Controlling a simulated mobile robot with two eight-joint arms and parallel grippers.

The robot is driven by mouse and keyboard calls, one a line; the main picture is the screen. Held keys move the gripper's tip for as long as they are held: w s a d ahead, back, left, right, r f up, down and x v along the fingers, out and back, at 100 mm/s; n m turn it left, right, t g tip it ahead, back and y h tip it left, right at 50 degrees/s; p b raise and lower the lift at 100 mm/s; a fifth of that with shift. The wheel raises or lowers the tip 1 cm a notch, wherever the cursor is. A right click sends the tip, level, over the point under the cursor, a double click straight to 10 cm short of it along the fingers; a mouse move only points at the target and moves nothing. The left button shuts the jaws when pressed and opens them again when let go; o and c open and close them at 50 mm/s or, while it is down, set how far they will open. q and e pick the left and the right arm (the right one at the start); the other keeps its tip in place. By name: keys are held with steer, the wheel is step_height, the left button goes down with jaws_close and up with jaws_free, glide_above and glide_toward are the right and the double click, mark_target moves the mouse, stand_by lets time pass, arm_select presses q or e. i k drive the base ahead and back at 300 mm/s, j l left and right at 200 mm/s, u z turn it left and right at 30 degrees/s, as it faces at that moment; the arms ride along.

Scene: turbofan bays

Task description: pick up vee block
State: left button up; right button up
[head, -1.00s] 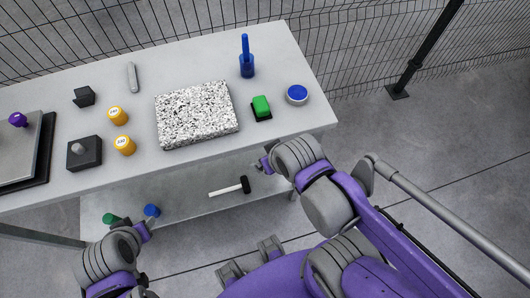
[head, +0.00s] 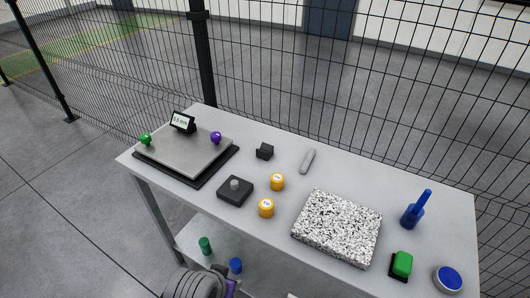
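The vee block (head: 264,151) looks to be the small dark block near the back edge of the table, left of the grey rod. Its notch is too small to make out clearly. My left gripper (head: 231,288) only just shows at the bottom edge, in front of and below the tabletop, well apart from the block. Its fingers are too cut off to show their opening. My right gripper is out of view.
On the table (head: 455,210) are a plate with a display (head: 183,122), a dark box with a knob (head: 236,191), two yellow weights (head: 277,182), a grey rod (head: 307,161), a speckled slab (head: 337,229), a blue bottle (head: 414,212) and a green block (head: 402,264). Mesh fence stands behind.

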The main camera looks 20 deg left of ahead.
mark_target(266, 151)
steer(key=k+j+u, duration=0.1)
steer(key=j+u, duration=0.8)
steer(key=i+l+u, duration=0.3)
steer(key=i+l, duration=0.4)
steer(key=i, duration=0.05)
